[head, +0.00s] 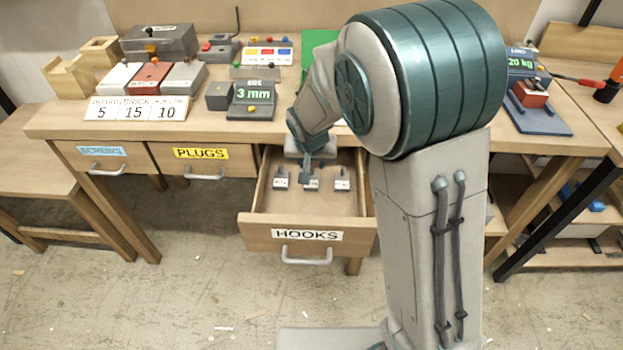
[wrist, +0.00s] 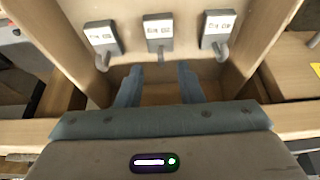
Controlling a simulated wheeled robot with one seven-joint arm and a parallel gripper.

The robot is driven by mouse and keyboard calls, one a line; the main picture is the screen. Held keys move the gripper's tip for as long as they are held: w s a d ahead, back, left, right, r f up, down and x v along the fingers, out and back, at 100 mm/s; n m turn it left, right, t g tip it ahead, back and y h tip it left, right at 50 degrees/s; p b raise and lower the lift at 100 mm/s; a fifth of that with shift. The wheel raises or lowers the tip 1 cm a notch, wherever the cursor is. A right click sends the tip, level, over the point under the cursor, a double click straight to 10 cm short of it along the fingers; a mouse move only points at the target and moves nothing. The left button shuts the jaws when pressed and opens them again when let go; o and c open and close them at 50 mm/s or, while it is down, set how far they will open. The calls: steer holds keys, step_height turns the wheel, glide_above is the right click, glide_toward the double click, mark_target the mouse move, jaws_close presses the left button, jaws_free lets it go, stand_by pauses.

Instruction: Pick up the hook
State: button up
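The open HOOKS drawer (head: 270,226) holds three grey hooks in a row, each with a white label. They are the left hook (head: 281,181), the middle hook (head: 313,184) and the right hook (head: 342,182). In the wrist view they are the hooks (wrist: 103,38), (wrist: 158,32) and (wrist: 217,32); the label print is too small to read surely. My gripper (head: 306,178) is at the drawer, close to the middle hook and partly covering it. In the wrist view my gripper (wrist: 160,68) is open and empty, its fingertips straddling the line of the middle hook's stem.
The drawer's side walls stand close around my gripper. The workbench top (head: 60,122) above carries a 3 mm display block (head: 254,97) and several other items. Closed SCREWS (head: 102,160) and PLUGS (head: 205,160) drawers are to the left.

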mark_target(312, 167)
steer(key=shift+x, duration=2.6)
steer(key=shift+w+r, duration=0.1)
steer(key=shift+w, duration=0.05)
steer(key=shift+c, duration=0.3)
jaws_close()
